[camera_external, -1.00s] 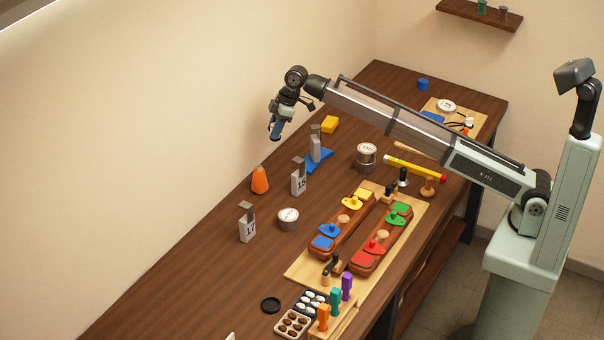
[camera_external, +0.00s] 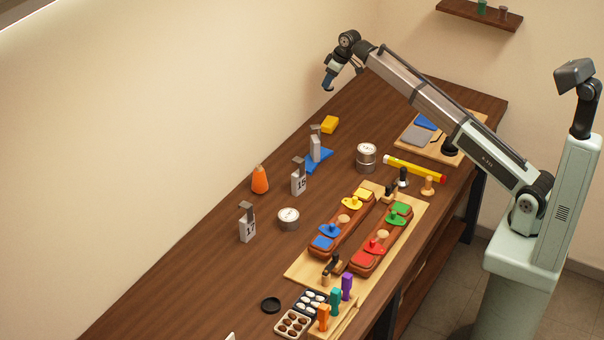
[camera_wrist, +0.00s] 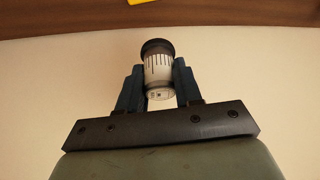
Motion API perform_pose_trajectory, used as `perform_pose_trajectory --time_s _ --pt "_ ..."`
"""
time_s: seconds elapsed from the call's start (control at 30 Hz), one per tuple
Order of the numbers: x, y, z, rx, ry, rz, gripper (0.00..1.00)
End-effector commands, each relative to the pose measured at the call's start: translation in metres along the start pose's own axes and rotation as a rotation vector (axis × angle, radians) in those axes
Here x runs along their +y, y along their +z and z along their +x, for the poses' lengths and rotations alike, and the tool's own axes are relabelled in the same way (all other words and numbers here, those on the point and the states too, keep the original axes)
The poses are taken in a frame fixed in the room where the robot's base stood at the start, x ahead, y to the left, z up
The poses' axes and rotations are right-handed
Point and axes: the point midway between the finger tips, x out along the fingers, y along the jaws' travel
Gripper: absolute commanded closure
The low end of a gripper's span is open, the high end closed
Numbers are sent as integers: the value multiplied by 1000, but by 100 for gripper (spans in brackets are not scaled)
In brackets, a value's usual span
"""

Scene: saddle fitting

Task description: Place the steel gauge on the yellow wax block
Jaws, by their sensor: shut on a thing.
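My gripper (camera_external: 328,86) is up in the air near the back left wall, beyond the yellow wax block (camera_external: 329,124) and above the bench. In the wrist view my gripper (camera_wrist: 160,90) has its blue fingers shut on a small cylinder, which looks like the steel gauge (camera_wrist: 158,66). It has a dark cap and a pale band with black tick marks. In the external view the held piece is too small to make out. The yellow wax block lies on the bench, apart from the gripper; a yellow edge shows at the top of the wrist view (camera_wrist: 138,2).
A grey upright block on a blue cloth (camera_external: 319,160) stands near the yellow block. Blocks marked 15 (camera_external: 299,180) and 17 (camera_external: 247,225), an orange cone (camera_external: 260,180) and round tins (camera_external: 366,157) stand nearer. A board with pads (camera_external: 437,152) lies right.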

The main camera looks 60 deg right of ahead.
Motion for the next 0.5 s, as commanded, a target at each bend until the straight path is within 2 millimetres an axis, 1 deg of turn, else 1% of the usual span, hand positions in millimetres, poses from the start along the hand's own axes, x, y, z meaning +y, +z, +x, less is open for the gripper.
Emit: perform_pose_trajectory --time_s 0.07,0.1,0.3,0.5 --pt "14 5 -2 2 9 21 100" --pt "11 8 6 0 7 18 100" --pt "10 18 30 0 6 17 100" --pt "9 23 46 1 6 16 100"
